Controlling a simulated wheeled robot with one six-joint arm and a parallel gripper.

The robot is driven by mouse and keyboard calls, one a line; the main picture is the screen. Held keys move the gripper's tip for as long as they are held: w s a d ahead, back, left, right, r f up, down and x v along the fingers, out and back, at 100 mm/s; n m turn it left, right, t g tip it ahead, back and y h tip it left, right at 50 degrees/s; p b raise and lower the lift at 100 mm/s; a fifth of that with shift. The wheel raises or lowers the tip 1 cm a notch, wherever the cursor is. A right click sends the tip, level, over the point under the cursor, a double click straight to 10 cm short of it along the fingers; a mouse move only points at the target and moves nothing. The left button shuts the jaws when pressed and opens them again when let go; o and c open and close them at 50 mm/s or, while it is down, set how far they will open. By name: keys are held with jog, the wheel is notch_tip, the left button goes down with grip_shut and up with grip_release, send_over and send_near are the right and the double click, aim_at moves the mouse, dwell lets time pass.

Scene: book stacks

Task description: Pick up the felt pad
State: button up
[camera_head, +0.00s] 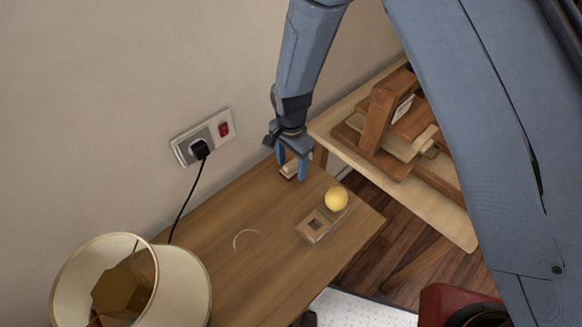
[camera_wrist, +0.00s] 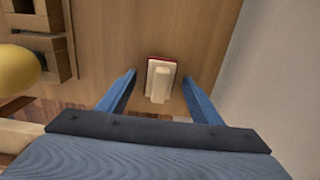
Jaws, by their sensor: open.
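A small cream block on a flat red-edged base, which looks like the felt pad (camera_wrist: 160,83), lies on the wooden table (camera_head: 240,215). In the head view the felt pad (camera_head: 289,170) shows only in part behind my fingers, near the table's back edge. My gripper (camera_head: 292,171) points down over it, with its two blue fingers apart. In the wrist view my gripper (camera_wrist: 158,77) has one finger on each side of the pad, with gaps on both sides. I cannot tell the fingertips' height above the table.
A wooden holder (camera_head: 316,228) with a square hole and a yellow ball (camera_head: 337,199) stand near the table's right end. A lampshade (camera_head: 185,285) is at the front left. A black cord (camera_head: 187,200) hangs from the wall socket. A wooden press (camera_head: 385,125) stands on a second table behind.

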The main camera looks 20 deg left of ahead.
aim_at(291, 163)
jog(key=shift+c, duration=0.2)
jog(key=c, duration=1.2)
jog(key=shift+r, duration=0.15)
notch_tip(291, 163, up, 10)
jog(key=b, duration=0.2)
jog(key=shift+b, duration=0.3)
